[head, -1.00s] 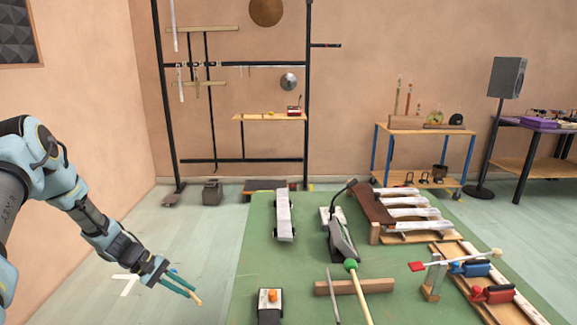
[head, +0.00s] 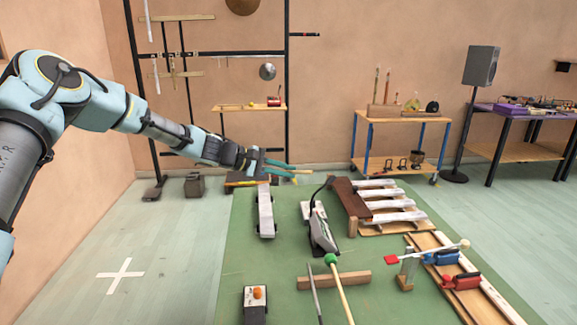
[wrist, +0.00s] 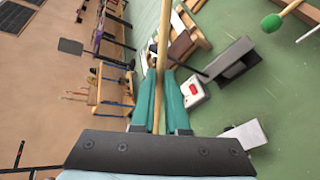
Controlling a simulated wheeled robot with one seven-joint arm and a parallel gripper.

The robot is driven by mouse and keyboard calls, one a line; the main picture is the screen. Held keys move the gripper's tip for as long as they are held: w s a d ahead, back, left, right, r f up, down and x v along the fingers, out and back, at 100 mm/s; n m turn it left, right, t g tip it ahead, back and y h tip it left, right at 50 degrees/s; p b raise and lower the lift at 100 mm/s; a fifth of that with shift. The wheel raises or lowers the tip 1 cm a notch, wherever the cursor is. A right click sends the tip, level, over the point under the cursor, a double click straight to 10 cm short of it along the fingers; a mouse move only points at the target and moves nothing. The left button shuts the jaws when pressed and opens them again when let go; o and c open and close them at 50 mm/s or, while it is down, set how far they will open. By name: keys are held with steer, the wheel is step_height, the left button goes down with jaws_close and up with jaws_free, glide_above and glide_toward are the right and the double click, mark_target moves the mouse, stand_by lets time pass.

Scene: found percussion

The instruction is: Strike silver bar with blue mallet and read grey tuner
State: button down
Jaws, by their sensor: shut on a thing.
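My gripper (head: 288,171) is shut on a pale wooden stick, likely a mallet's shaft, above the far left part of the green table (head: 240,270). In the wrist view the stick (wrist: 163,45) runs between the teal fingers (wrist: 158,85); its head is out of view, so I cannot tell its colour. A pale silvery bar (head: 265,212) lies on dark supports, below and left of the fingertips in the picture. The dark grey tilted device, likely the tuner (head: 321,236), stands right of it with a thin bent arm; its reading is not legible.
A green-headed mallet (head: 331,260) rests on a wooden block, and a red-headed one (head: 391,260) on a stand. A rack of pale bars (head: 395,217) stands at right. A box with an orange button (head: 257,293) is in front.

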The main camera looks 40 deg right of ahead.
steer(key=shift+s+d+r, duration=0.25)
steer(key=shift+s+r, duration=0.05)
steer(key=shift+r, duration=0.05)
steer(key=shift+s+b, duration=0.1)
steer(key=shift+b, duration=0.4)
step_height(320, 180, down, 5)
steer(key=b, duration=0.4)
step_height(320, 180, down, 6)
steer(key=w+n+g, duration=0.1)
steer(key=w+n, duration=0.1)
step_height(320, 180, up, 7)
steer(key=p, duration=0.2)
steer(key=shift+s+d+m, duration=0.15)
steer(key=shift+d+m, duration=0.05)
steer(key=shift+m, duration=0.1)
